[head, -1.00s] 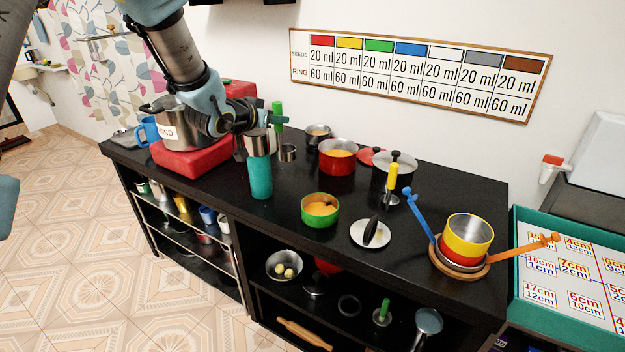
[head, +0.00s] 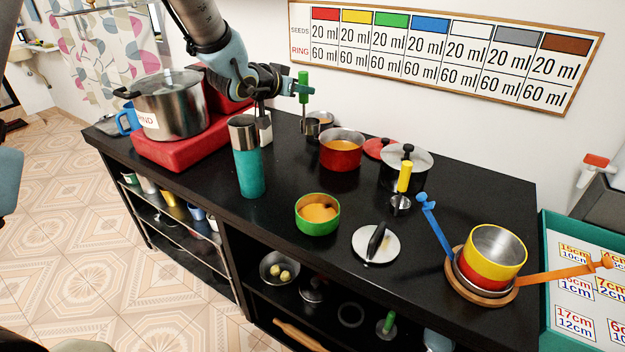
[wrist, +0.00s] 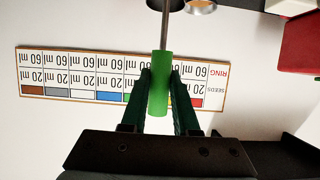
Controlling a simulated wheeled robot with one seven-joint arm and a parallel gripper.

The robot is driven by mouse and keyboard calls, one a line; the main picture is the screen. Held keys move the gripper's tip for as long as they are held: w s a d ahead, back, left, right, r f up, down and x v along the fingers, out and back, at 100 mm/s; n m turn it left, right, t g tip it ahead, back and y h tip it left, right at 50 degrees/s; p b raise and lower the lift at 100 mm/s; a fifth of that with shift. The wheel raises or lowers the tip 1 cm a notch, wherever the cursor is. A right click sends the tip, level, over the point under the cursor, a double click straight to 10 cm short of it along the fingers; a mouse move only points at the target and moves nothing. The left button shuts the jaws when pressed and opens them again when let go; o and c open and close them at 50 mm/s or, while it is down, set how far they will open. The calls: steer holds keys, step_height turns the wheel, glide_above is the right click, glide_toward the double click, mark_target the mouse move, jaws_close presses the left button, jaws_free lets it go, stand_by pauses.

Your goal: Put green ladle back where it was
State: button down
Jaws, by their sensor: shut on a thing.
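The green ladle has a green handle (head: 303,86) and a small metal cup (head: 311,126). It hangs upright with the cup down, at the back of the black counter, and the cup partly covers a small metal pot behind it. My gripper (head: 299,91) is shut on the green handle. In the wrist view, the two dark green fingers of my gripper (wrist: 160,95) clasp the handle (wrist: 160,68) from both sides. I cannot tell exactly how high the cup is above the counter.
A teal bottle (head: 248,160) stands in front of my gripper. A red pot (head: 342,150) is to the right, and a yellow-handled ladle (head: 404,180) stands beyond it. A large steel pot (head: 172,105) is on a red stove at left. Bare counter lies between the bottle and green bowl (head: 317,214).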

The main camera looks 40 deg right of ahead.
step_height(320, 180, down, 16)
steer(key=b, duration=0.2)
steer(key=shift+w+d, duration=0.15)
steer(key=shift+d, duration=0.1)
stand_by(0.4)
steer(key=shift+b, duration=0.3)
steer(key=shift+f, duration=0.1)
steer(key=c, duration=0.7)
jaws_free()
steer(key=shift+o, duration=0.2)
steer(key=b+v, duration=0.3)
steer(key=v, duration=0.9)
steer(key=shift+r, duration=0.3)
